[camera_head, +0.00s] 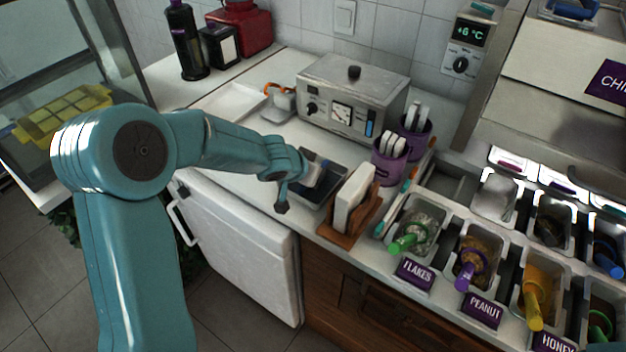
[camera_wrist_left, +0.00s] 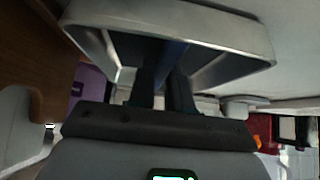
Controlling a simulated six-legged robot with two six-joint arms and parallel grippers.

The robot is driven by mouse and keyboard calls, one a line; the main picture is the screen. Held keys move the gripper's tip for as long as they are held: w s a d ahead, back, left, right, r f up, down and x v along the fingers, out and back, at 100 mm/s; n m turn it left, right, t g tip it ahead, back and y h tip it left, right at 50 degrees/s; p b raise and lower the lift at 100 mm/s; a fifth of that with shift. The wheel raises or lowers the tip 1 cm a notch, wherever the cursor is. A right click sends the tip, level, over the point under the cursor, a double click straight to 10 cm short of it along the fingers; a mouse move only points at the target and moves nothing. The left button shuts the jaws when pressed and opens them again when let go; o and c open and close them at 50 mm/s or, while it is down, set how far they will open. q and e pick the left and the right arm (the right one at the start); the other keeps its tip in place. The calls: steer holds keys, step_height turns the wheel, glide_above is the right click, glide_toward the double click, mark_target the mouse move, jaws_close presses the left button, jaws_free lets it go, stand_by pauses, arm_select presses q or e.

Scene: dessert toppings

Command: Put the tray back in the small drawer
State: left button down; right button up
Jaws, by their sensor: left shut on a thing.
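A metal tray (camera_head: 341,178) with a dark interior is at the counter's front edge in the head view, just left of the wooden napkin stand. My left gripper (camera_head: 313,181) is at its near-left side and shut on it. In the left wrist view the tray (camera_wrist_left: 259,45) fills the top with its pale rim, and the gripper's dark fingers (camera_wrist_left: 164,88) reach up to it. Whether the tray touches the counter is unclear. A wooden cabinet front (camera_head: 370,303) with panels is below the counter; no drawer there is clearly open. My right gripper is out of view.
The napkin stand (camera_head: 350,222), purple cups (camera_head: 389,165) and a grey appliance (camera_head: 352,95) crowd the tray's right and back. Topping bins (camera_head: 418,222) fill the right counter. A white fridge door (camera_head: 240,250) is below the counter. A white tray (camera_head: 229,103) lies farther back.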

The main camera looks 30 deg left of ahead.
arm_select(q)
steer(key=shift+a, duration=0.1)
steer(key=shift+f, duration=0.2)
steer(key=c, duration=1.1)
jaws_free()
steer(key=shift+r, duration=0.1)
steer(key=shift+o, duration=0.2)
